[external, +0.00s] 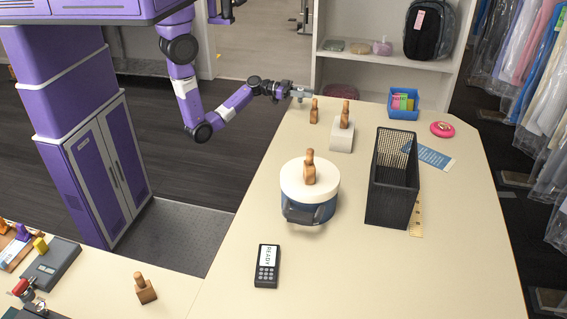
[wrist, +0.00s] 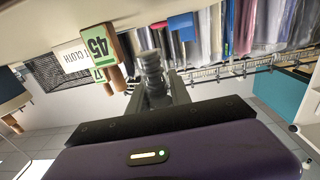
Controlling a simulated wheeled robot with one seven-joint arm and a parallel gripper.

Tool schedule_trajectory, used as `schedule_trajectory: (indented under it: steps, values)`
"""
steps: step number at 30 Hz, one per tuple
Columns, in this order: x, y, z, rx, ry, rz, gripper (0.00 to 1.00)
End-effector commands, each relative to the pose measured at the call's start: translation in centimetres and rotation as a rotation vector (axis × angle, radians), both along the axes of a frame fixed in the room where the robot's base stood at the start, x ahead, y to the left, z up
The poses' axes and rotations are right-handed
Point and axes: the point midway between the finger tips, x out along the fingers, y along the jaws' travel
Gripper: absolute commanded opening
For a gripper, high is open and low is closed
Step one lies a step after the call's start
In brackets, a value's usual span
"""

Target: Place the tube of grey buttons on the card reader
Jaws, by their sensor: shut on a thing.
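The card reader (external: 266,266) is a dark handheld device with a keypad and a lit screen reading READY. It lies flat on the near part of the table, in front of the round tub. My gripper (external: 299,92) is at the far left edge of the table, well away from the card reader. In the wrist view my gripper (wrist: 158,92) is shut on a grey, ribbed, stacked cylinder, the tube of grey buttons (wrist: 151,68). In the external view the tube is too small to make out clearly. The card reader does not show in the wrist view.
A wooden-handled piece (external: 313,112) stands close to my gripper; another is on a white block (external: 341,138). A white-topped blue tub (external: 310,205), a black mesh basket (external: 376,205), a blue bin (external: 404,103) and a pink disc (external: 442,129) are on the table. Its near right is clear.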

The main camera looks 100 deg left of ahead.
Motion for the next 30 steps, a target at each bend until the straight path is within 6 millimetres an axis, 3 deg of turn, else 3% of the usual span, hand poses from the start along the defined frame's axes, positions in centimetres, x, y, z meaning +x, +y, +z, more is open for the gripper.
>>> schedule_trajectory:
  steps: [9,24,25,27,30]
  values:
    - [0.0,0.0,-3.9,-0.001,0.001,0.001,0.0]
    - [0.0,0.0,-4.4,0.0,0.0,0.001,0.0]
    - [0.0,0.0,-4.2,0.0,0.001,0.001,0.3]
    - [0.0,0.0,-4.2,0.0,0.001,0.001,0.44]
    - [0.0,0.0,-4.2,0.0,0.001,0.001,0.46]
